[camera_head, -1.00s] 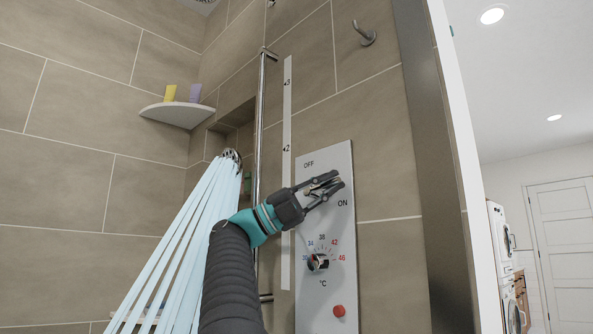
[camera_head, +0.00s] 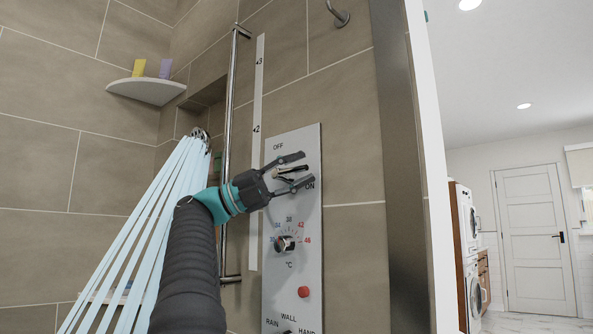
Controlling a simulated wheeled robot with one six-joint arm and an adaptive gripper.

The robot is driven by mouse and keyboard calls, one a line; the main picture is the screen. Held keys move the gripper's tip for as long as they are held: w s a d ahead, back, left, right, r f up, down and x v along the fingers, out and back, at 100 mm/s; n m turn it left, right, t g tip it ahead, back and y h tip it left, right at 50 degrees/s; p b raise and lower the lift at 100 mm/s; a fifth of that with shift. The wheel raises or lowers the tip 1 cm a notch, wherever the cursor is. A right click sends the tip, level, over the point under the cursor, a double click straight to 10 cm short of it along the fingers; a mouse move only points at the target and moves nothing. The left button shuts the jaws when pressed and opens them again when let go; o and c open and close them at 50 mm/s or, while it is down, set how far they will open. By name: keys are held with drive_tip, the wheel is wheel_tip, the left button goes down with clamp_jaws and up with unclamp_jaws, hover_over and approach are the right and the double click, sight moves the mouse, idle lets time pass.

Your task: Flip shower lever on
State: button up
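The shower panel (camera_head: 306,222) is a light grey upright plate with OFF printed near its top and ON lower to the right. The small metal shower lever (camera_head: 291,172) shows between the fingers of my gripper (camera_head: 308,169), in the region between the two labels. My gripper's fingers are spread apart, one above the lever and one below it. Whether a finger touches the lever I cannot tell. Pale blue water streams (camera_head: 142,230) run from the shower head (camera_head: 201,134) at the left.
Below the lever are a temperature dial (camera_head: 285,244), a red button (camera_head: 303,292) and a lower selector marked RAIN, WALL and HAND. A vertical rail (camera_head: 229,120) stands left of the panel. A corner shelf (camera_head: 147,91) holds two small containers. A glass-edge post (camera_head: 405,170) stands at right.

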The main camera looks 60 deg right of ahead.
drive_tip(key=shift+w, duration=0.1)
drive_tip(key=v, duration=1.2)
idle(0.4)
